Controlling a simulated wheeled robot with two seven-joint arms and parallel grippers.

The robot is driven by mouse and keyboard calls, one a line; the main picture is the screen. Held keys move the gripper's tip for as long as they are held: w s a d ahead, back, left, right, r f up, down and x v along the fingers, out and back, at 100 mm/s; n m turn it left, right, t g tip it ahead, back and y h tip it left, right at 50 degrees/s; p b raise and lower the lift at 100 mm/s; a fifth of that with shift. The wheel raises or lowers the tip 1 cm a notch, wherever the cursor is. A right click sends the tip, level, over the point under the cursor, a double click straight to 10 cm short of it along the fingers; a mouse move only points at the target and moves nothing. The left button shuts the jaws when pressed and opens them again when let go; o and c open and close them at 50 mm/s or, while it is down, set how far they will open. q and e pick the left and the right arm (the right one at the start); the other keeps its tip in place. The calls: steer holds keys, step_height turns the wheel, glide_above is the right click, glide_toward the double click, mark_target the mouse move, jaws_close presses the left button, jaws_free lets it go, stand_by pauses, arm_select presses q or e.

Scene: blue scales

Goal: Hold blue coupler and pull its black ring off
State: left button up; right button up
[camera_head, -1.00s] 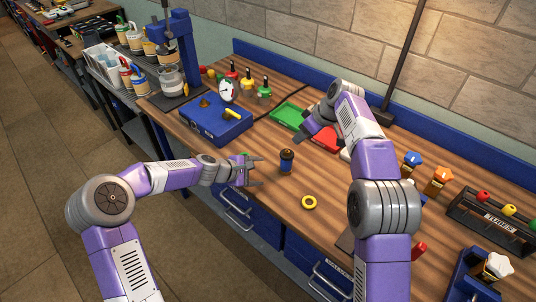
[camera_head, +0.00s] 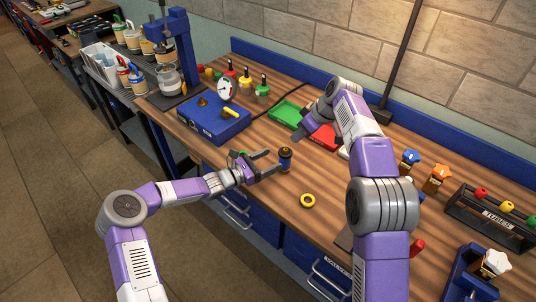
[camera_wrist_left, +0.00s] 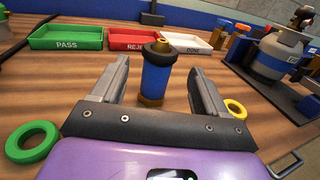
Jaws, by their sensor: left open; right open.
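The blue coupler (camera_head: 286,164) stands upright on the wooden bench, with a brass base and brass top. In the left wrist view the coupler (camera_wrist_left: 156,78) rises between the two fingers, with the black ring (camera_wrist_left: 157,50) around its upper end. My left gripper (camera_head: 271,163) is open, low over the bench, its fingers reaching toward the coupler from the left; in the left wrist view a gap shows on each side. My right gripper (camera_head: 303,132) is open and empty near the trays, partly hidden by its own arm.
A yellow ring (camera_head: 308,207) lies on the bench in front of the coupler. A green ring (camera_wrist_left: 51,137) lies left in the wrist view. Green (camera_wrist_left: 66,43), red (camera_wrist_left: 130,43) and white (camera_wrist_left: 186,42) trays stand behind. A blue box (camera_head: 212,126) is at left.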

mark_target(286, 160)
arm_select(q)
step_height(286, 160, down, 4)
steer(key=shift+r, duration=0.1)
steer(key=x, duration=0.6)
steer(key=shift+x, duration=0.75)
